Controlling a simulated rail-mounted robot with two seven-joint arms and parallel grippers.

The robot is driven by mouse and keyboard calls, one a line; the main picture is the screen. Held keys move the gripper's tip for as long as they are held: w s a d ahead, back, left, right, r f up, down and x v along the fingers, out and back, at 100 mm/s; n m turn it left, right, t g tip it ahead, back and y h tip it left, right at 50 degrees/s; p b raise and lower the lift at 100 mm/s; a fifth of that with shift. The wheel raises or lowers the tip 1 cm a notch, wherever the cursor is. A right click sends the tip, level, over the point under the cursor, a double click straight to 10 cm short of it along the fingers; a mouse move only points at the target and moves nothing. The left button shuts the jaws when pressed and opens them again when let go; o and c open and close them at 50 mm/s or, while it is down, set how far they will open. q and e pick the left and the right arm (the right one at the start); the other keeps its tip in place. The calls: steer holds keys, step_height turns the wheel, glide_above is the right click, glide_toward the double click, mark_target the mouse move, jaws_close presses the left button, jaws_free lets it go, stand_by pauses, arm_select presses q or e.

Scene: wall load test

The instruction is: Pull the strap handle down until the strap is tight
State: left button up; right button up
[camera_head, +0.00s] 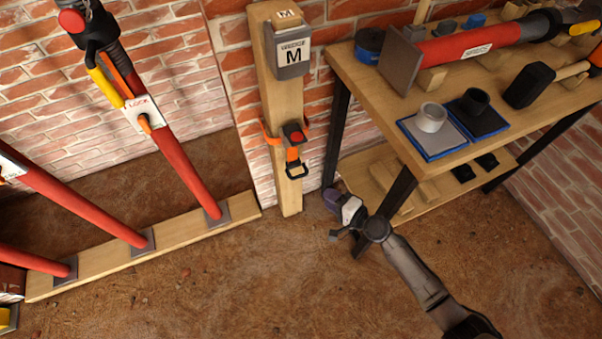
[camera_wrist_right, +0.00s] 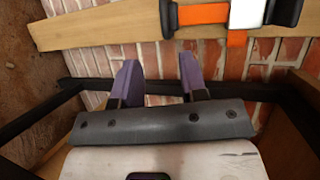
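The strap handle (camera_head: 297,170) is a black loop hanging low on the front of the wooden post. A short orange strap (camera_head: 292,154) joins it to a black buckle with a red top (camera_head: 293,134). An orange band (camera_head: 268,134) goes around the post there. My right gripper (camera_head: 331,197) is below and right of the handle, apart from it. In the right wrist view its two purple fingers (camera_wrist_right: 162,78) are spread with nothing between them. Orange strap (camera_wrist_right: 203,14) and black parts show at that view's top edge, partly cut off. My left gripper is not in view.
A workbench (camera_head: 395,115) with black legs and a lower shelf stands close right of my gripper. Red props (camera_head: 185,170) stand on a floor beam (camera_head: 150,245) at left. The dirt floor in front is clear.

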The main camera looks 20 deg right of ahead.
mark_target(300, 175)
steer(key=shift+m, duration=0.5)
steer(key=b+x, duration=0.1)
steer(key=x, duration=0.3)
steer(key=b+x, duration=0.2)
steer(key=x, duration=0.3)
steer(key=b+x, duration=0.1)
steer(key=x, duration=0.3)
steer(key=shift+w+d+r, duration=0.1)
steer(key=shift+w+d, duration=0.1)
steer(key=shift+w, duration=0.4)
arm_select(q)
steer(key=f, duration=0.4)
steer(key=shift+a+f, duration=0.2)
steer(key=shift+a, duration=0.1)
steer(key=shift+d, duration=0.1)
arm_select(e)
steer(key=shift+d, duration=0.1)
jaws_close()
